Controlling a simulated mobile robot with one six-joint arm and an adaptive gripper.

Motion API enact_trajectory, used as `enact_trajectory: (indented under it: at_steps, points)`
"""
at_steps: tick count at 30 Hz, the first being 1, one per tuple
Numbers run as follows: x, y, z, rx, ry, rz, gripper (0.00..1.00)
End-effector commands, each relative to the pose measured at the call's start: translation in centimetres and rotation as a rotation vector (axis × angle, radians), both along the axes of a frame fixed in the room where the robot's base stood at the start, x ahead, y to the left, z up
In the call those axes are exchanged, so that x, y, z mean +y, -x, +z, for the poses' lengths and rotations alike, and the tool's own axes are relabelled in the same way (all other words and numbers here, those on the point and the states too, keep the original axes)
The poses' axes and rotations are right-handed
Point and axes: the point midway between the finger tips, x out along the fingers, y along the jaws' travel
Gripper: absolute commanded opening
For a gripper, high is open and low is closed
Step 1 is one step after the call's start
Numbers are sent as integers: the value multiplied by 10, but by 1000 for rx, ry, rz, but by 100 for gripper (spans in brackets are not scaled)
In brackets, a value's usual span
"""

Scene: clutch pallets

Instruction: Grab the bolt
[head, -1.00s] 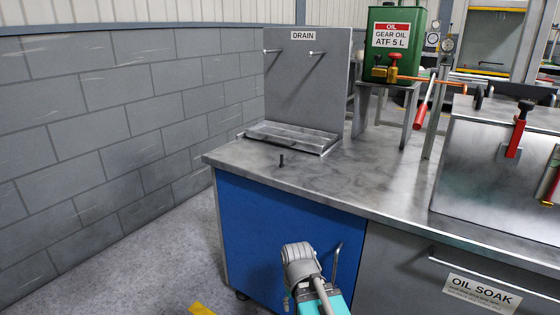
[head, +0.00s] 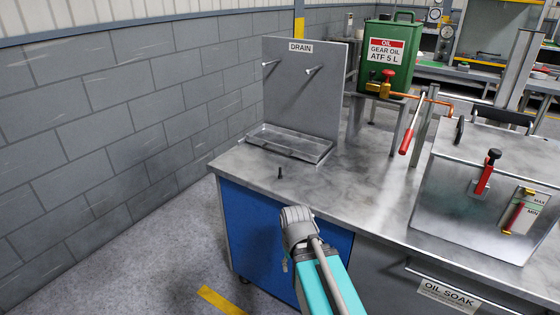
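A small dark bolt (head: 280,172) stands upright on the grey metal bench top (head: 345,200), near its front left edge and just in front of the drain tray. The grey joint and teal link of my arm show at the bottom centre of the head view, in front of the bench's blue panel. The joint appears a little below and to the right of the bolt in the picture, apart from it. I do not see my gripper's fingers. Nothing covers the bolt.
A drain tray (head: 290,143) with an upright panel (head: 300,95) stands behind the bolt. A green oil can (head: 388,60) is on a stand. A metal oil soak box (head: 465,185) fills the right side. The bench around the bolt is clear.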

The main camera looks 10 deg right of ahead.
Motion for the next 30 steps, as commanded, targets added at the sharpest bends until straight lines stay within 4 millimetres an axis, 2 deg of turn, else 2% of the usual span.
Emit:
enact_trajectory:
  at_steps: [1,30]
  points:
    - [0,0,21,0,0,0,53]
    - [0,0,207,0,0,0,53]
